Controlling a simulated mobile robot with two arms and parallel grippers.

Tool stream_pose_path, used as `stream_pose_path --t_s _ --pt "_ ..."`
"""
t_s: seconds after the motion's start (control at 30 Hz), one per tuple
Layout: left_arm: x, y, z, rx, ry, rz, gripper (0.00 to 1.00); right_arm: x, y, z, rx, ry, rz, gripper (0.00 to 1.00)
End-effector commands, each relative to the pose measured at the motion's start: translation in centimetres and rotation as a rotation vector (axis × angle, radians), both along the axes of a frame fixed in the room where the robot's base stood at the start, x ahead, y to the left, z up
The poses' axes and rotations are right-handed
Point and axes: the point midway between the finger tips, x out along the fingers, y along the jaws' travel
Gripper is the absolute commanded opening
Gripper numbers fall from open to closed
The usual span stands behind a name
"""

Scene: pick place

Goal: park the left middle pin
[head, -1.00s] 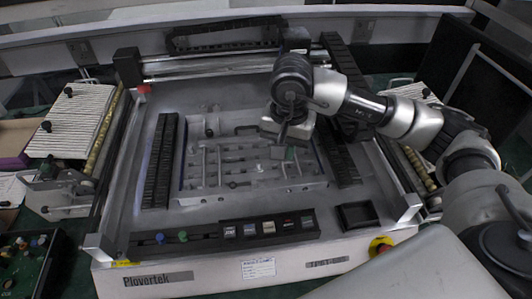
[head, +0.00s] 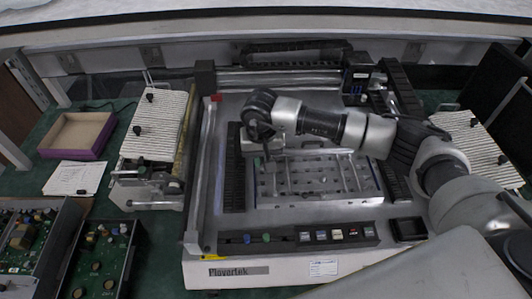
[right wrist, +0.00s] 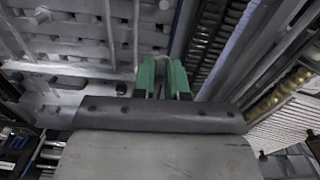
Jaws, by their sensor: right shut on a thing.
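The fixture plate (head: 318,190) with crossing bars lies in the middle of the grey machine. Several small pins stand among its bars, too small to tell apart in the head view. In the right wrist view a pale round pin head (right wrist: 43,15) shows at the upper left. My right gripper (head: 266,158) hangs over the left side of the plate. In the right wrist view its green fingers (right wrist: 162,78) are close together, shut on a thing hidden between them. I cannot tell whether this is the left middle pin. My left gripper is not in view.
A front panel (head: 350,236) carries labelled keys, with a blue knob (head: 248,238) and a green knob (head: 266,237). A black tray (head: 409,229) sits at its right. Dark cable chains (head: 234,170) flank the plate. Ribbed white racks stand outside the machine.

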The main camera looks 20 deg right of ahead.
Motion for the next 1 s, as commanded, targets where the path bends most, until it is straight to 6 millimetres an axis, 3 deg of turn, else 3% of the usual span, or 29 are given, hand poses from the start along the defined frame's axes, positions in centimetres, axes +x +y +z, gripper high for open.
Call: stream_pose_path --t_s 0.2,1.0 --pt "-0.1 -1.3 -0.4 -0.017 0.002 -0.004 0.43 0.0 0.0 -0.9 0.001 0.0 -0.001 0.0" --pt "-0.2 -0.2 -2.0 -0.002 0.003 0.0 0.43 0.0 0.0 -5.7 0.002 0.001 -0.003 0.0"
